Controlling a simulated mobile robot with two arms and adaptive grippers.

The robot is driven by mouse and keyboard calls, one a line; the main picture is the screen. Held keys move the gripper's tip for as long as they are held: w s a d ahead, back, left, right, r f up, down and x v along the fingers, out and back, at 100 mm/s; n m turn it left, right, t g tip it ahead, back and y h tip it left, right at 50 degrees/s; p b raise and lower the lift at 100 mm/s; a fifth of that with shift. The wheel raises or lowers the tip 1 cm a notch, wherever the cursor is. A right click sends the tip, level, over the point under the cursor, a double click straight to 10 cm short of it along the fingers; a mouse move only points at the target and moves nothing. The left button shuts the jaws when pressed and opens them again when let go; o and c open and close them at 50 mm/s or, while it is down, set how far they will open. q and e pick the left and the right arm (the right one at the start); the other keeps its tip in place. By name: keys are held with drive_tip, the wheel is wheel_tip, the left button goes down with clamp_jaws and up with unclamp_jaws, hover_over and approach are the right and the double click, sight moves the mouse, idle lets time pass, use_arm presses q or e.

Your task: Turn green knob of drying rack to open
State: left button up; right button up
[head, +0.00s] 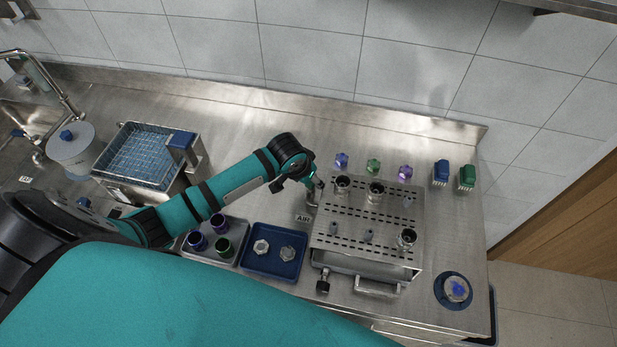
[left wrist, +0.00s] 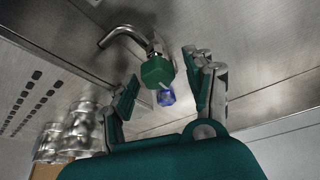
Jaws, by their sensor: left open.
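The drying rack (head: 377,226) is a steel box with a slotted top on the right half of the counter. In the left wrist view a green knob (left wrist: 156,72) sits at the end of a bent steel pipe (left wrist: 122,36). My left gripper (head: 316,190) is at the rack's left side, above the AIR label (head: 303,218). In the left wrist view the left gripper (left wrist: 163,74) is open, one finger on each side of the green knob. Contact cannot be told. In the head view the gripper hides the knob. My right gripper is not in view.
Steel fittings (head: 375,191) stand on the rack. Blue (head: 341,160), green (head: 373,166) and purple (head: 405,172) caps lie behind it. A blue tray (head: 272,265) and a tray of coloured cups (head: 236,250) are left of it. A blue dish (head: 441,293) is at right.

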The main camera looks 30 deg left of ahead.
use_arm(q)
drive_tip(key=shift+s+d, duration=0.1)
drive_tip(key=v, duration=0.8)
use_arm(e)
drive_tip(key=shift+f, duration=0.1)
